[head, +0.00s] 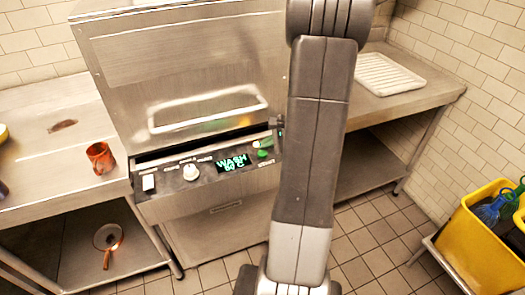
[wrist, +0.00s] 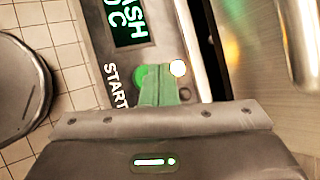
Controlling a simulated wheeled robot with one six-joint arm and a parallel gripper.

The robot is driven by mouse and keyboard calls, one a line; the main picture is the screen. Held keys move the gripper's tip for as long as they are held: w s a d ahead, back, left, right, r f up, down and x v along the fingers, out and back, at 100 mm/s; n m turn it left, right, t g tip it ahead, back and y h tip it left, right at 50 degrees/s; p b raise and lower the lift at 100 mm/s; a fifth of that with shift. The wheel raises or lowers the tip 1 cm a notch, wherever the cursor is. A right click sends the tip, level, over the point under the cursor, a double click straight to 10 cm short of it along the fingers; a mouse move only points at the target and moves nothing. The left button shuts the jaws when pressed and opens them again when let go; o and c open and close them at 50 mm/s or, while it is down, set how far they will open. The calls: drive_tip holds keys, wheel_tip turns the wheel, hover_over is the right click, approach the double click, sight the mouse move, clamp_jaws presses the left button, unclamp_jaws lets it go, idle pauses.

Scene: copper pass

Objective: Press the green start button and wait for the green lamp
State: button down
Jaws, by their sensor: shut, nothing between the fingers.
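The green start button (wrist: 139,74) shows in the wrist view beside the word START, partly covered by my fingers. My gripper (wrist: 159,72) is shut and empty, its green-tinted fingertips at the button's edge. I cannot tell whether they press on it. A lit lamp (wrist: 178,68) sits right beside the fingertips and glows almost white, with no clear colour. My arm hides much of the area to the right.
The washer's display (head: 233,162) reads WASH 60 C. A white knob (head: 191,172) and white switch (head: 148,182) are further left. An orange mug (head: 100,157) stands on the left counter, a white rack (head: 388,75) on the right one. A yellow crate (head: 480,245) stands at lower right.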

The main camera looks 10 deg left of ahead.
sight(266, 154)
drive_tip(key=shift+r, duration=0.1)
drive_tip(key=shift+r+p, duration=1.8)
drive_tip(key=shift+r, duration=0.65)
